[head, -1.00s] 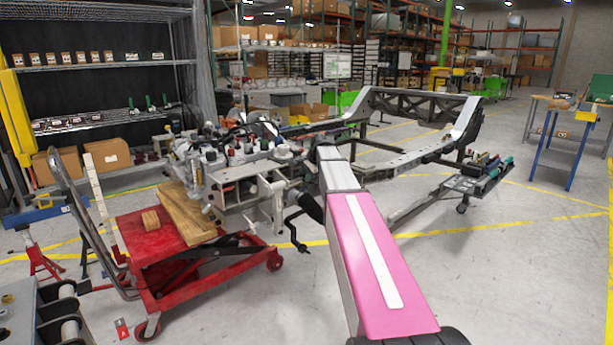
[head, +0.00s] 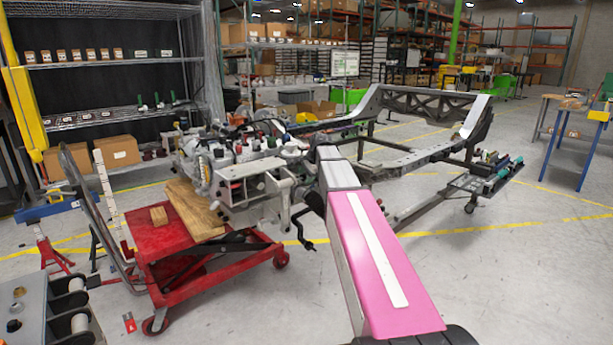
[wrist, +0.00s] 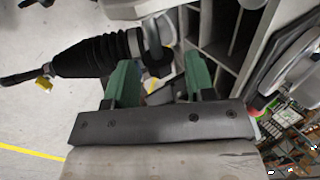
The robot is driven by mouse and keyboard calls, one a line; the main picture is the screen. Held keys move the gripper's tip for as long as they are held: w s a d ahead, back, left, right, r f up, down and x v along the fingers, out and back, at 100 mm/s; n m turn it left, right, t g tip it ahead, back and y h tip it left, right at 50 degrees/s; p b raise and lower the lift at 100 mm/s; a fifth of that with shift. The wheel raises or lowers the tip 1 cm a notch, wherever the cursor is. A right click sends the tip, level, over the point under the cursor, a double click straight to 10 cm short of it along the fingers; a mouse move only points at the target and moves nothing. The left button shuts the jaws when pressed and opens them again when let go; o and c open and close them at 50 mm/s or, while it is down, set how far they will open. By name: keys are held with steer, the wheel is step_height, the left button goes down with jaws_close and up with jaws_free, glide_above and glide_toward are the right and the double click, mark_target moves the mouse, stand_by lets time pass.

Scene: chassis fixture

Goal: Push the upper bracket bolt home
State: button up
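The chassis frame (head: 400,158) stands in the middle of the head view, with a grey metal assembly (head: 255,185) at its near left end. In the wrist view, my gripper (wrist: 160,80) shows two green fingers spread apart with nothing between them. A black ribbed rubber boot (wrist: 88,56) lies just beyond the left finger, and grey metal plates (wrist: 215,40) lie beyond the right one. I cannot tell whether either finger touches them. I cannot make out the upper bracket bolt in either view. In the head view, my arm hides the gripper.
A red lift cart (head: 200,255) with wooden blocks (head: 195,210) stands under the assembly's left side. A grey fixture (head: 45,310) is at the lower left. A blue-legged table (head: 560,145) stands far right. The floor right of my arm is clear.

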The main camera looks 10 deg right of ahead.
steer(key=v, duration=1)
steer(key=shift+s+r, duration=0.2)
steer(key=shift+r, duration=0.1)
steer(key=shift+d, duration=0.1)
